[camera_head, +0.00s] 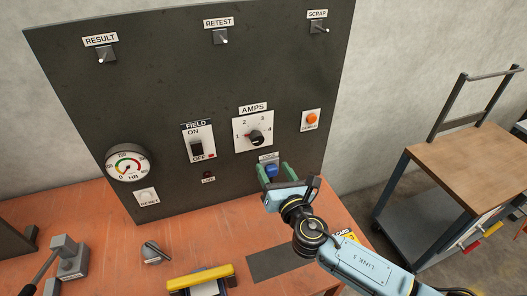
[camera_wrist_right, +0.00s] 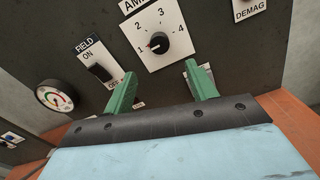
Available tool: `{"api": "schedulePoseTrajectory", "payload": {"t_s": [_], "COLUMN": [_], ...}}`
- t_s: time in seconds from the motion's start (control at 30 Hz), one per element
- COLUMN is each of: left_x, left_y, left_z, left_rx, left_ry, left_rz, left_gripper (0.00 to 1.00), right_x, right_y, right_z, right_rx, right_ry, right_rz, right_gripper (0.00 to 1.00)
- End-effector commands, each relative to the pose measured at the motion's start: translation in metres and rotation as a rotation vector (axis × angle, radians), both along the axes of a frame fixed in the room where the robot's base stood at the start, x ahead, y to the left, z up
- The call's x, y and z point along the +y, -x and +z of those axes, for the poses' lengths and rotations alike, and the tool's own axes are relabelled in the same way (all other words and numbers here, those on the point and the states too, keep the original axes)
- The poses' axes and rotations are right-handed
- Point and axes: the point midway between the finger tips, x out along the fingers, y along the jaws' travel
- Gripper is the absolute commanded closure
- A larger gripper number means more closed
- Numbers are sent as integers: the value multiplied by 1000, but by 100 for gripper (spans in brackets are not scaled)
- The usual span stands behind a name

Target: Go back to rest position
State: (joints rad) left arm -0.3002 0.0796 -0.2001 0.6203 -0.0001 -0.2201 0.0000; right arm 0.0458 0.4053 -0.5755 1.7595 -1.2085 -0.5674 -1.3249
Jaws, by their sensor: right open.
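My right gripper (camera_head: 272,167) is open in front of the lower part of the dark upright panel (camera_head: 150,60), its two green fingers apart. In the right wrist view the open fingers (camera_wrist_right: 162,72) have nothing visible between them but the panel below the AMPS dial (camera_wrist_right: 154,43). In the head view a small blue part (camera_head: 268,170) under a label shows between the fingers; I cannot tell whether they touch it. The AMPS dial (camera_head: 256,138) points near 1. My left gripper is in neither view.
The panel also carries a FIELD switch (camera_head: 197,149), an orange button (camera_head: 311,119), a gauge (camera_head: 127,162) and several toggles. The orange bench (camera_head: 120,240) holds a yellow-topped item (camera_head: 200,279) and a grey lever device (camera_head: 68,260). A wooden-topped cart (camera_head: 470,155) stands right.

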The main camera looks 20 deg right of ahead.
Motion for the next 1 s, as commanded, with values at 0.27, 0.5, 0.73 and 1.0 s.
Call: {"api": "schedulePoseTrajectory", "payload": {"t_s": [0.27, 0.5, 0.73, 1.0], "left_x": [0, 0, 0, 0], "left_y": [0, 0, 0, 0], "left_z": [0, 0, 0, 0], "left_rx": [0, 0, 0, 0], "left_ry": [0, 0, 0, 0], "left_rz": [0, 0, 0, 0], "left_gripper": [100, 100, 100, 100], "right_x": [-10, -56, -59, -44], "right_y": [12, 95, 183, 255], "right_z": [-3, -41, -71, -75], "right_rx": [44, 242, 348, 395], "right_ry": [-205, -1183, -1811, -2158], "right_rz": [-78, -572, -1052, -1465], "right_gripper": [43, 43, 43, 43]}}
